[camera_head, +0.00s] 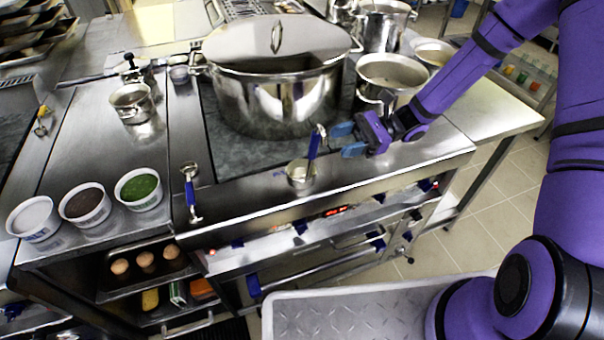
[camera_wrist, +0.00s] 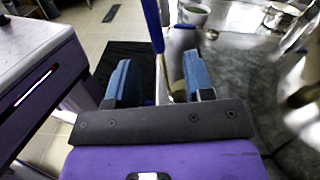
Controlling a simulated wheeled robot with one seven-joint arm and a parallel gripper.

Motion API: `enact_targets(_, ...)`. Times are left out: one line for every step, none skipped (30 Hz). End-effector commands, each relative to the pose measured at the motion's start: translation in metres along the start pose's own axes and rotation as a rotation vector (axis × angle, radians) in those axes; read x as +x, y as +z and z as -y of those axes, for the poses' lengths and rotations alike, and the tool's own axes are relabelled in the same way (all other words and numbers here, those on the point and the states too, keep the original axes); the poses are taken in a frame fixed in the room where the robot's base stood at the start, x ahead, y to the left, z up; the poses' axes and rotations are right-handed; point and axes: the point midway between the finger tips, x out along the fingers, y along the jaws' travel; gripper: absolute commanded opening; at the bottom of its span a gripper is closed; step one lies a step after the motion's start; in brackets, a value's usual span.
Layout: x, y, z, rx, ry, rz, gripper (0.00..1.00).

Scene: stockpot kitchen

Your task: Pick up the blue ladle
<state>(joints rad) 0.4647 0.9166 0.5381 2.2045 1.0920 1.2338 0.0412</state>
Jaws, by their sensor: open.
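In the wrist view the blue handle (camera_wrist: 153,25) rises ahead, lined up with the gap between the open fingers (camera_wrist: 156,78). The gripper is not closed on it. A second blue-handled metal utensil (camera_head: 190,190) lies on the counter to the left.
A large lidded stockpot (camera_head: 275,95) stands behind the ladle, with a smaller open pot (camera_head: 390,75) behind my gripper. Three tubs, one with green contents (camera_head: 139,188), stand at the left. A small saucepan (camera_head: 132,103) is farther back. Bare steel counter lies right of my gripper.

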Motion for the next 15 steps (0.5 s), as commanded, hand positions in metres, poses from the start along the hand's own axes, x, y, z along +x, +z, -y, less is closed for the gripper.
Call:
enact_targets(0.008,0.0,-0.001,0.001,0.004,0.001,0.48)
enact_targets(0.012,0.0,-0.001,0.001,0.003,0.0,0.48)
enact_targets(0.017,0.0,-0.001,0.001,0.002,0.001,0.48)
enact_targets(0.02,0.0,-0.001,0.0,0.002,0.001,0.48)
enact_targets(0.023,0.0,-0.001,0.0,0.003,0.001,0.48)
enact_targets(0.026,0.0,-0.001,0.0,0.003,0.0,0.48)
enact_targets(0.028,0.0,-0.001,0.0,0.002,-0.001,0.48)
enact_targets(0.029,0.0,-0.001,0.0,0.002,-0.001,0.48)
enact_targets(0.03,0.0,-0.001,0.0,0.002,-0.001,0.48)
enact_targets(0.032,-0.001,-0.001,0.0,0.002,-0.001,0.48)
enact_targets(0.035,-0.001,-0.002,0.001,0.002,-0.001,0.48)
enact_targets(0.039,-0.001,-0.002,0.001,0.003,0.0,0.48)
enact_targets(0.043,-0.002,-0.003,0.001,0.003,0.0,0.48)
enact_targets(0.047,-0.002,-0.004,0.001,0.003,0.0,0.48)
enact_targets(0.053,-0.003,-0.004,0.001,0.004,0.001,0.48)
